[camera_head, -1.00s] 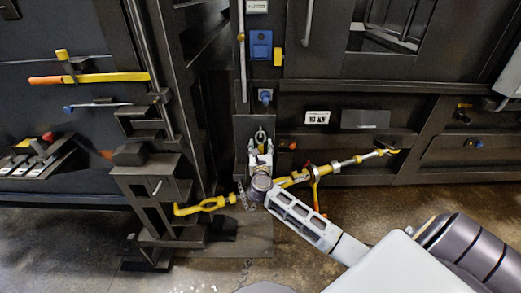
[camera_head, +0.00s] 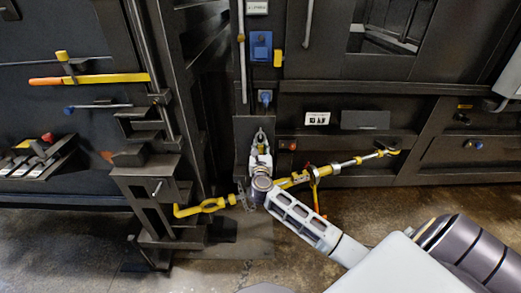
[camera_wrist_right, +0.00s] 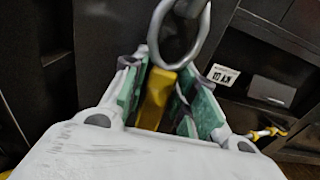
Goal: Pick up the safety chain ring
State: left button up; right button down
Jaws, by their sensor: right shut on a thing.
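The safety chain ring (camera_wrist_right: 154,35) is a grey metal loop at the top of the right wrist view. In the head view the ring (camera_head: 260,135) shows small, just above my right gripper (camera_head: 260,155), in front of a dark upright plate. In the right wrist view my right gripper (camera_wrist_right: 165,78) has its green-padded fingers closed in at the ring's lower edge. A yellow part (camera_wrist_right: 155,98) shows between the fingers; I cannot tell whether they touch it. The grey chain (camera_head: 243,197) hangs left of the gripper, partly hidden. My left gripper is not in view.
A yellow hook (camera_head: 205,206) and a yellow-and-silver turnbuckle rod (camera_head: 330,168) lie either side of my right gripper. A dark stepped bracket (camera_head: 150,190) stands at the left. The compactor's dark wall is close behind; floor shows below.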

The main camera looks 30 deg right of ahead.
aim_at(260, 144)
jog(key=shift+s+a+r, duration=0.1)
jog(key=shift+r, duration=1.6)
pick_arm(q)
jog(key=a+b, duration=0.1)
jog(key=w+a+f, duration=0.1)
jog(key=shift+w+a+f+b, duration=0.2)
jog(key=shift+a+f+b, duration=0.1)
jog(key=shift+b, duration=0.1)
pick_arm(e)
jog(key=v, duration=1.7)
jog(key=shift+s, duration=0.4)
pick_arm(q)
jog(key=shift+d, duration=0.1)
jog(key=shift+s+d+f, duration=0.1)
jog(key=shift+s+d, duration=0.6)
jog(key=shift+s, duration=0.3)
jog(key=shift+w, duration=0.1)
